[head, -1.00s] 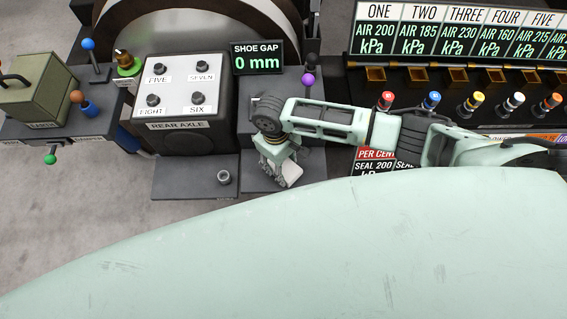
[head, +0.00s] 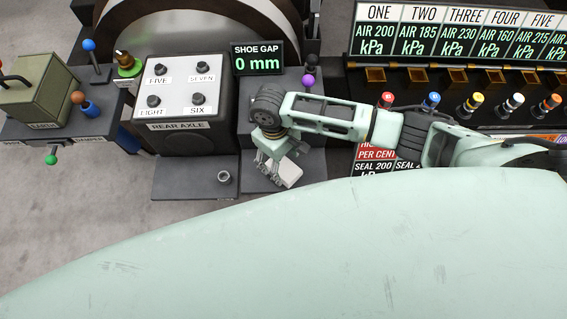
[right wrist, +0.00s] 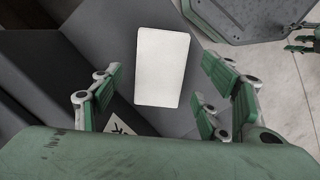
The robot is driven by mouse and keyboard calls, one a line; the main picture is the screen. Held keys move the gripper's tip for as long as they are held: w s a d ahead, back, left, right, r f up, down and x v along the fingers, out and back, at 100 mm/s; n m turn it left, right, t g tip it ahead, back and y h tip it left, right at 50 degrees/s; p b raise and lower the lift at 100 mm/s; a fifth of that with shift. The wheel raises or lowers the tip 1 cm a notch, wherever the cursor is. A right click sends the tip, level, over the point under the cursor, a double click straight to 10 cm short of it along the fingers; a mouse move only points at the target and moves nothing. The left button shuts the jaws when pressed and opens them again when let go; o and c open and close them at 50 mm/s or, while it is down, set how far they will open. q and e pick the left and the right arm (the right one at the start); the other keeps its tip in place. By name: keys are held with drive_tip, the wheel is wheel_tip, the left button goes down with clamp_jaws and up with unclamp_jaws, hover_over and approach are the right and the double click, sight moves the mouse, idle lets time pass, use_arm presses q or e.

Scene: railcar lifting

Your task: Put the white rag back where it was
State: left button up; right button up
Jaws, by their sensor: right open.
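The white rag (right wrist: 162,66) is a flat white rectangle on a dark grey surface in the right wrist view. In the head view it shows as a small pale patch (head: 291,174) on the dark ledge right of the rear axle box. My right gripper (head: 278,176) hangs over that ledge, beside and partly over the rag. In the right wrist view its fingers (right wrist: 163,78) are spread on both sides of the rag, with clear gaps. A green jointed part at that view's right edge may be my left gripper (right wrist: 304,46); its jaws cannot be made out.
The rear axle box (head: 185,100) with several knobs stands left of my right gripper. The shoe gap display (head: 258,60) reads 0 mm behind it. A purple-knobbed lever (head: 308,81) is close behind my arm. Coloured valve knobs (head: 477,100) line the right side.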

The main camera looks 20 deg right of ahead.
wheel_tip(320, 180, up, 10)
drive_tip(key=w, duration=0.1)
drive_tip(key=shift+a+f+p, duration=0.2)
drive_tip(key=shift+a+p, duration=0.15)
idle(0.3)
